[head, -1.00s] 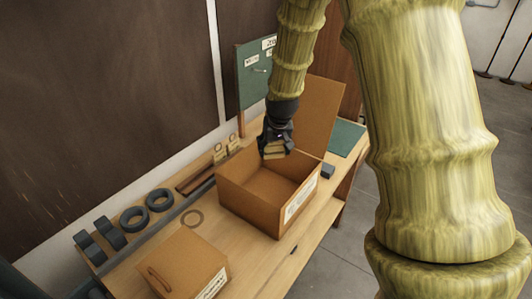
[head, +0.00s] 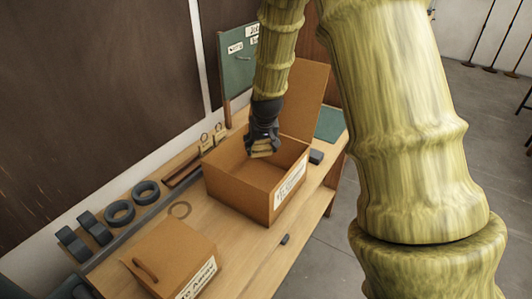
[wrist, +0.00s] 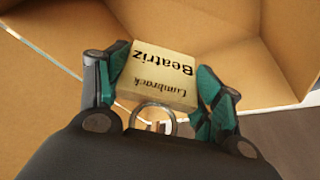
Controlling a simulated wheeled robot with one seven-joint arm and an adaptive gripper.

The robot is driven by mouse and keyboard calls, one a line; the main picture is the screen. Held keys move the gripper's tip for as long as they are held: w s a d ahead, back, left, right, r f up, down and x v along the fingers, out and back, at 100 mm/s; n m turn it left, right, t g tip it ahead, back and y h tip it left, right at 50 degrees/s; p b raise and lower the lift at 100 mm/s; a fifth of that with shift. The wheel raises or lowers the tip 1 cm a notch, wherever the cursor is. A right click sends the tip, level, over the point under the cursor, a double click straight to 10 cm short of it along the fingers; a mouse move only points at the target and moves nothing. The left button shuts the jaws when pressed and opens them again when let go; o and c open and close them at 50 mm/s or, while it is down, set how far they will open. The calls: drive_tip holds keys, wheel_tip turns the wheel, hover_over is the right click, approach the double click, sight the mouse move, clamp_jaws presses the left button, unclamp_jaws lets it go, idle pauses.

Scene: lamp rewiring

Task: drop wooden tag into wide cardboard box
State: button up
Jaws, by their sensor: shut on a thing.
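The wooden tag (wrist: 158,75) is pale, with a metal ring and dark lettering that reads "Beatriz" and "Lumbrack". My gripper (wrist: 160,85) is shut on it, with a green-padded finger on each side. In the head view my gripper (head: 262,147) points down over the wide cardboard box (head: 240,198), and the tag (head: 262,154) shows at its tips. The box is open, with its lid flap raised at the back and a white label on its front right side. The tag appears inside or just above the opening; its exact height is unclear.
A smaller closed cardboard box (head: 172,255) stands at the front left. Several dark rings (head: 120,213) line a rail along the back. The bench front is mostly clear.

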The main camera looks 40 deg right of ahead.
drive_tip(key=shift+w+f, duration=0.15)
drive_tip(key=shift+w, duration=0.1)
drive_tip(key=o, duration=1.1)
drive_tip(key=shift+s, duration=0.2)
drive_tip(key=shift+c, duration=0.2)
drive_tip(key=shift+w, duration=0.1)
drive_tip(key=v, duration=1.2)
